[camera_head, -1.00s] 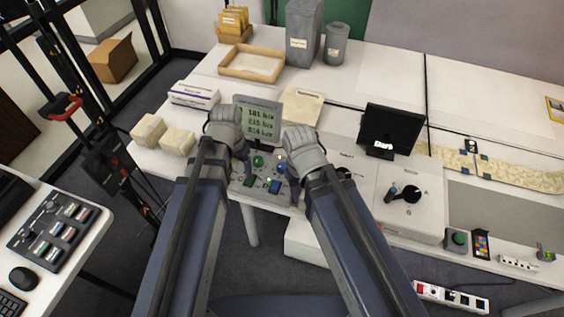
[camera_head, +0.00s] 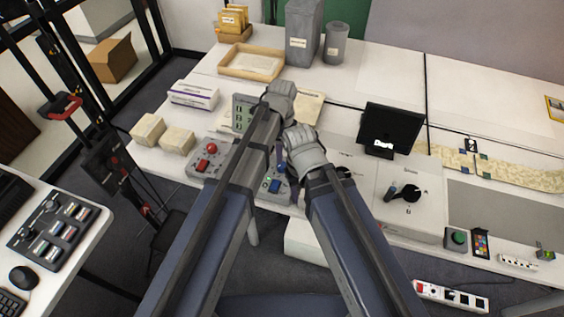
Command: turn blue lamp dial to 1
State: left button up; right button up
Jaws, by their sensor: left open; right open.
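The grey lamp panel stands at the table's front edge. Its red dial (camera_head: 211,148) and red switch (camera_head: 203,165) show left of my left arm. Its blue switch (camera_head: 275,186) shows between my arms. The blue dial is hidden or nearly hidden behind my arms, so its setting cannot be read. My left gripper (camera_head: 280,96) is open, above and behind the panel, in front of the display (camera_head: 242,112), covering much of it. My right gripper (camera_head: 303,146) is open, over the panel's right end near the blue controls. Both fingertips are mostly hidden by the hands.
A black screen (camera_head: 391,128) and a white box with a black knob (camera_head: 411,193) stand to the right. Cream blocks (camera_head: 177,140) and a white carton (camera_head: 193,95) lie to the left. A shallow wooden tray (camera_head: 251,62) is at the back.

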aim_at(282, 165)
pick_arm(q)
jog(key=shift+f+b, duration=3.9)
jog(key=shift+f, duration=0.05)
grip_shut()
